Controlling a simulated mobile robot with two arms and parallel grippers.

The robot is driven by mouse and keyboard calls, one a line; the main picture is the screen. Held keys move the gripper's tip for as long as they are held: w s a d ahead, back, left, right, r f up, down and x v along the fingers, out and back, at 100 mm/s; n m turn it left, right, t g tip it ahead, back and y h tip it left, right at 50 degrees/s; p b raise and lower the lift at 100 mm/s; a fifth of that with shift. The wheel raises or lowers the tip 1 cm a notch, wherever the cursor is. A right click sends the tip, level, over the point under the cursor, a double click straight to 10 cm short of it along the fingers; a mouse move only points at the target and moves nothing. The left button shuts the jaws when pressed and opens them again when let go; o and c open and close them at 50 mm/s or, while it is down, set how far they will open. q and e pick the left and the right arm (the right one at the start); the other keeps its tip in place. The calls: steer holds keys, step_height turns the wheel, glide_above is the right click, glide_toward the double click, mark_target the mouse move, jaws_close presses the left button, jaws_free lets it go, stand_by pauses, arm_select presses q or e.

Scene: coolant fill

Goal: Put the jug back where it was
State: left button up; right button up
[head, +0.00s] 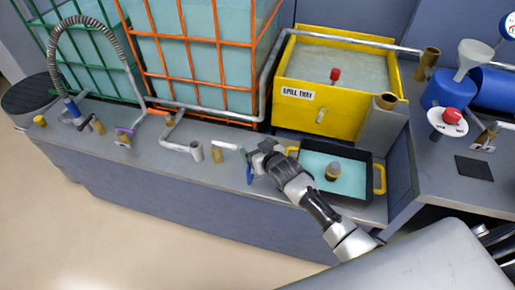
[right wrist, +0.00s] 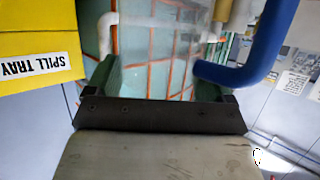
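My left gripper is out of view.
A yellow spill tray (head: 292,98) stands behind a black tray with yellow handles (head: 356,153) holding teal liquid. Caged teal tanks (head: 205,70) line the back left. Pipes and brass fittings (head: 217,156) edge the bench. A dark pad (head: 474,168) lies at the right.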

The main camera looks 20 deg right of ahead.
steer(key=shift+o, duration=1.3)
steer(key=shift+r, duration=0.15)
steer(key=p+v, duration=0.1)
steer(key=v, duration=1.1)
